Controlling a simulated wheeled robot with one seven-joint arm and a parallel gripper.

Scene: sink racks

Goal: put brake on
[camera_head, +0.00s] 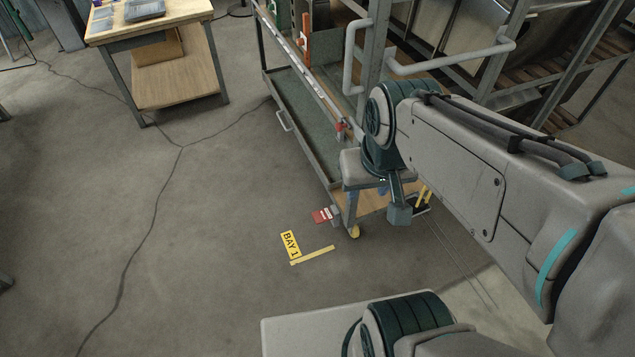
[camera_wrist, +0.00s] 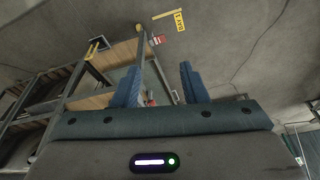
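A red pedal (camera_head: 322,215), likely the brake, sits low at the near corner of the grey cart (camera_head: 300,135), beside a yellow-hubbed caster (camera_head: 354,231). The pedal also shows in the wrist view (camera_wrist: 158,40), past my fingers; its exact tilt is too small to tell. My gripper (camera_head: 367,190) is above the cart's near end, with its blue fingers pointing down. In the wrist view the two fingers (camera_wrist: 160,70) stand wide apart with nothing between them. The gripper is apart from the pedal.
A yellow BAY 1 label (camera_head: 290,245) and yellow strip (camera_head: 313,255) mark the floor near the pedal. A grey tubular handle (camera_head: 440,65) and rack frame stand at the right. A wooden workbench (camera_head: 178,80) is at the upper left. The floor between is clear except for cables.

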